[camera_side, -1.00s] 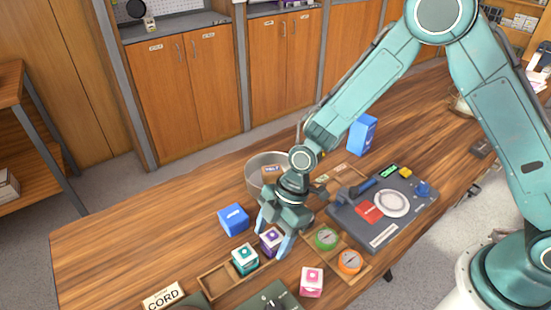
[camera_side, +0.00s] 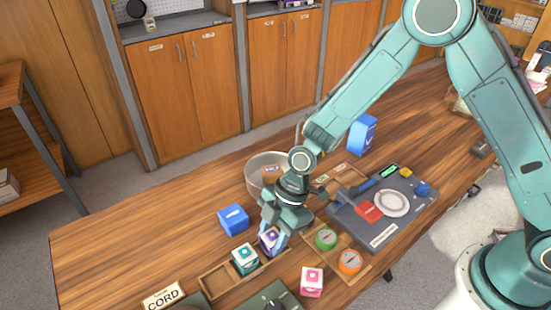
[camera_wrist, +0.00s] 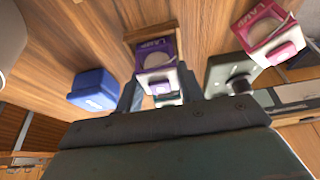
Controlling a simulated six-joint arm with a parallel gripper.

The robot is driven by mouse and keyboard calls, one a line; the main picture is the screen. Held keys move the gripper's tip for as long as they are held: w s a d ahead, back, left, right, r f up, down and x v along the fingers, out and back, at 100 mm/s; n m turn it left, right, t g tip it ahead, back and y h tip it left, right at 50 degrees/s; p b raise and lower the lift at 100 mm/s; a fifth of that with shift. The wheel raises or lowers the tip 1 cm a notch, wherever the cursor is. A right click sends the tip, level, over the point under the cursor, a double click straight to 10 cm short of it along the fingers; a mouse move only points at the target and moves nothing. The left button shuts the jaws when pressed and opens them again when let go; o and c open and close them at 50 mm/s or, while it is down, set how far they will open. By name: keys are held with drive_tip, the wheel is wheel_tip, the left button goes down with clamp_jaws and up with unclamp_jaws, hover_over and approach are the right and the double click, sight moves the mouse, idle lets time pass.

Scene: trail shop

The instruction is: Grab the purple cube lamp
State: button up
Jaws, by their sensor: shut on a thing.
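The purple cube lamp (camera_side: 269,239) stands in the wooden tray (camera_side: 213,284), beside a teal cube lamp (camera_side: 245,259). It also shows in the wrist view (camera_wrist: 156,55), marked with lamp lettering and a round white top. My gripper (camera_side: 272,236) is low over the tray, its fingers closed on the sides of the purple cube lamp. In the wrist view the gripper body covers the lower part of the picture. I cannot tell whether the lamp is lifted off the tray.
A pink cube lamp (camera_side: 312,281) stands to the right of the tray. A blue box (camera_side: 233,219) is to the left, a round bin (camera_side: 254,181) behind. Green (camera_side: 326,239) and orange (camera_side: 349,261) compasses and a grey scale (camera_side: 408,214) are to the right. The left tabletop is clear.

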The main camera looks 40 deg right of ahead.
sight(272, 234)
wheel_tip(272, 234, up, 20)
idle(0.9)
idle(0.5)
